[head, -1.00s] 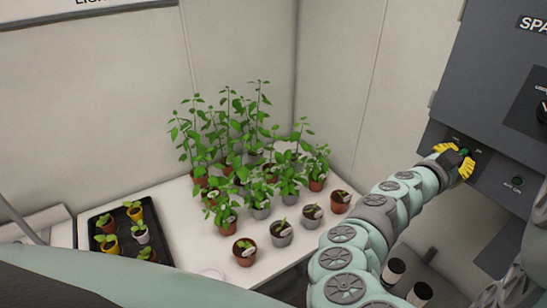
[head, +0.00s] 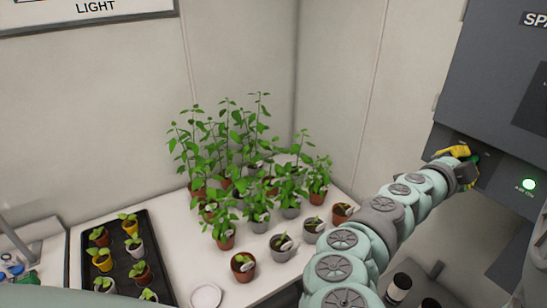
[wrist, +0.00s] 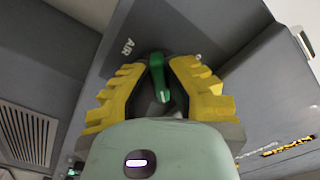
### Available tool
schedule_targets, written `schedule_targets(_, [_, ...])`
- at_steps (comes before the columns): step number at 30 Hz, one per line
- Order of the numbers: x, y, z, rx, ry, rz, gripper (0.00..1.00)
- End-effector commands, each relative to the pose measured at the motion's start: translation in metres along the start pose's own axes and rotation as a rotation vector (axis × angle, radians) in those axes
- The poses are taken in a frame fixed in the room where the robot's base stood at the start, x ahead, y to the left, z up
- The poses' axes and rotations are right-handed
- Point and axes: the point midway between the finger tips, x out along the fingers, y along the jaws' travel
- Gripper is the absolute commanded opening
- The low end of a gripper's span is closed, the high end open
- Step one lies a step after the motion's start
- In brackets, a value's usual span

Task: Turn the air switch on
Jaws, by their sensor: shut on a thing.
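The air switch is a green handle (wrist: 157,75) on the dark grey control box (head: 500,110). In the wrist view it stands between my yellow fingers, with the label "AIR" (wrist: 128,47) beside it on the panel. My gripper (head: 462,158) is shut on the green handle at the lower part of the box. In the head view my gripper hides most of the switch. The lamp marked "AIR ON" (head: 529,184), right of my gripper, glows bright green-white.
A white table (head: 205,265) on the left holds several potted plants (head: 245,165) and a black tray (head: 75,268) of seedlings. A vent grille (wrist: 27,135) shows in the wrist view.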

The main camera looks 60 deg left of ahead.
Motion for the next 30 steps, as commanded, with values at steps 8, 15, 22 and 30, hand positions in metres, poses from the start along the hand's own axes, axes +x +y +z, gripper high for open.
schedule_targets(8, [0.0005, 0.0005, -0.0011, 0.005, 0.003, 0.002, 0.0])
schedule_targets(15, [0.0005, 0.0005, -0.001, 0.004, 0.002, 0.002, 0.28])
schedule_targets(22, [0.0002, 0.0001, -0.0004, 0.003, 0.001, 0.001, 0.42])
schedule_targets(30, [-0.0041, -0.0011, 0.001, 0.003, -0.002, -0.002, 0.42])
